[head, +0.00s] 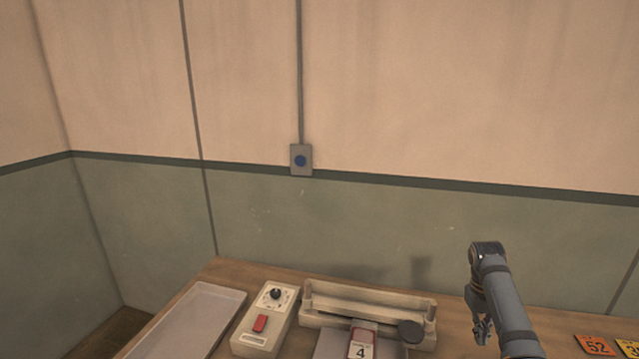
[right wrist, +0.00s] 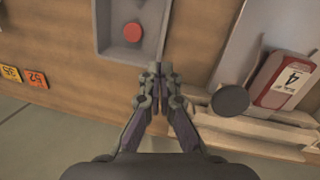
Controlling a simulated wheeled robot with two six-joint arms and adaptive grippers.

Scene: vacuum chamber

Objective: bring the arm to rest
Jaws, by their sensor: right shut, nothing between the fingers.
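My right arm comes in at the lower right of the head view. Its gripper (head: 482,336) points down above the wooden table (head: 455,318), to the right of a cream device. In the right wrist view the gripper (right wrist: 160,72) has its two fingers together, with nothing between them. My left gripper is in neither view.
On the table are a pale tray (head: 190,325), a control box (head: 249,340) with a red switch, the cream device (head: 365,299), a red-and-white piece marked 4 (head: 361,349) and orange tags (head: 595,345).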

